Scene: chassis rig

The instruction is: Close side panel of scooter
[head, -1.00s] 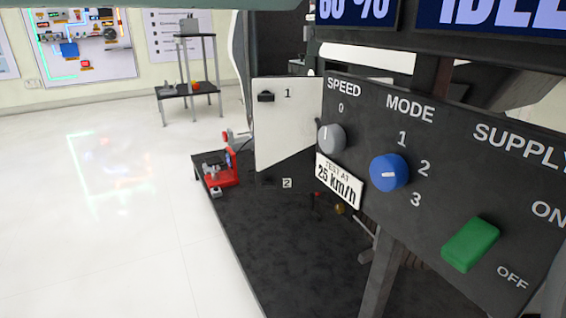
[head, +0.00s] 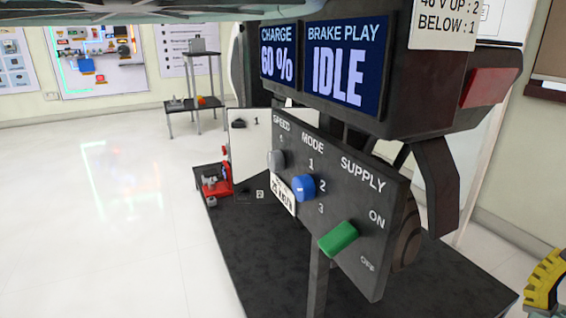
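A white panel (head: 248,150), marked 1 and with a black latch (head: 239,123), stands upright beyond the control board in the head view. It looks like the scooter's side panel and juts out to the left, as if swung open. Its right edge is hidden behind the control board. The scooter body behind it is mostly hidden. A small plate marked 2 (head: 260,194) shows low beside the panel.
The dark control board (head: 352,243) has a grey knob (head: 277,159), a blue knob (head: 304,187) and a green switch (head: 338,239). Display screens (head: 345,65) hang above. A red tool (head: 216,182) sits on the black platform (head: 262,262). The left floor is clear.

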